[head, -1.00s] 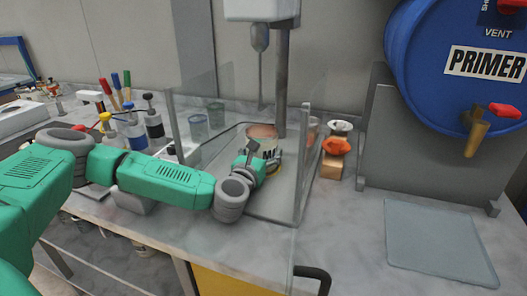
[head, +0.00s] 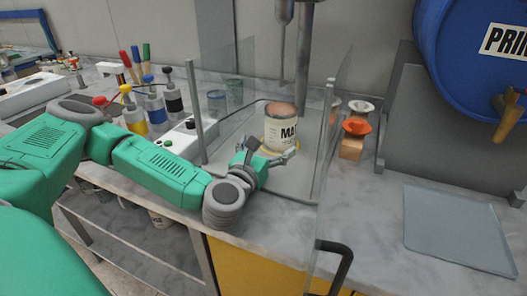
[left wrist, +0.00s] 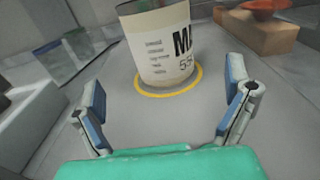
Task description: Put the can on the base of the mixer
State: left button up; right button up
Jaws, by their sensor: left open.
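The can (head: 281,128) is a pale tin with dark lettering and a brownish top. It stands upright on the grey base of the mixer (head: 243,158), within a yellow ring (left wrist: 192,84) marked there. In the left wrist view the can (left wrist: 160,45) stands beyond the fingers, with its top cut off. My left gripper (head: 268,152) is open in front of the can, low over the base, its fingers spread with nothing between them. The mixer's shaft and post (head: 303,65) rise behind the can. My right gripper is not in view.
Clear panels (head: 325,140) flank the mixer base. Several bottles (head: 155,105) stand to the left.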

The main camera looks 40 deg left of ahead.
pick_arm(q)
jog(key=shift+v, duration=1.3)
